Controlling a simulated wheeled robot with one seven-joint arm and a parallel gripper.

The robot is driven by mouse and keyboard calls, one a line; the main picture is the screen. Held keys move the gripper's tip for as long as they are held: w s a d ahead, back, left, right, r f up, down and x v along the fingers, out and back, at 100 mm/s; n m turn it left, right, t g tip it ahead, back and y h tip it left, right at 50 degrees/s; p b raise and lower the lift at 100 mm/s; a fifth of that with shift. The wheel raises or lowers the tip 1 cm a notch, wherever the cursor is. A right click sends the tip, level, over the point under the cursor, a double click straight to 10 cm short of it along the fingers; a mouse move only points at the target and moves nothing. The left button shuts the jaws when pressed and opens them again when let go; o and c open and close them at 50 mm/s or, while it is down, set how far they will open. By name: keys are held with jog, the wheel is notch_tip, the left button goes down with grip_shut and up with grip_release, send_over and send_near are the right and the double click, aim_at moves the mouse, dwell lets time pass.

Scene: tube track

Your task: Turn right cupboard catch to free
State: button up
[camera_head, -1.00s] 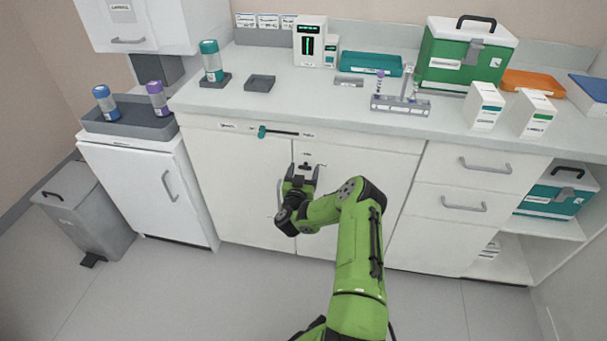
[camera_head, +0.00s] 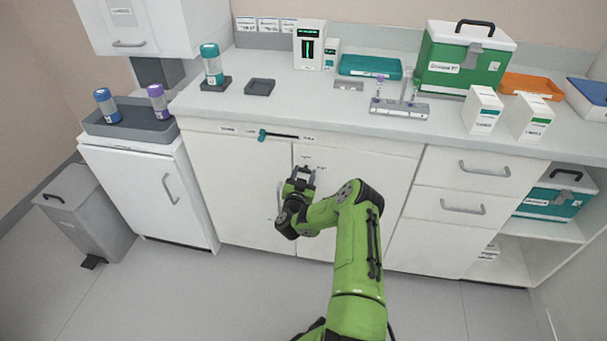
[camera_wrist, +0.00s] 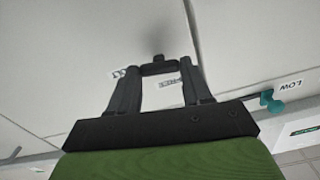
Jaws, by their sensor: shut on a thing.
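The right cupboard door (camera_head: 360,190) is white and closed, just right of the seam between the two doors. In the wrist view, the small dark catch (camera_wrist: 159,69) shows as a bar between my fingertips, in front of the door face. My gripper (camera_head: 304,172) is shut on the catch, which it mostly hides in the head view. It also shows in the wrist view (camera_wrist: 160,75), with one finger at each end of the bar.
A teal slider knob (camera_head: 262,135) on a dark track sits above the doors, left of my gripper. The left cupboard door (camera_head: 235,185) is closed. Drawers (camera_head: 465,190) stand to the right. The counter (camera_head: 300,100) above holds boxes and trays. The floor in front is clear.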

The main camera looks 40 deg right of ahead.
jog(key=m+p, duration=0.1)
jog(key=m, duration=0.2)
jog(key=shift+m, duration=0.3)
jog(key=m, duration=0.4)
jog(key=shift+s+f+m, duration=0.1)
jog(key=shift+m, duration=0.2)
jog(key=m, duration=0.4)
jog(key=shift+f, duration=0.1)
jog(key=shift+m+b, duration=0.45)
jog(key=shift+m, duration=1.25)
jog(key=o, duration=1.1)
jog(key=shift+c, duration=0.2)
jog(key=shift+d, duration=0.1)
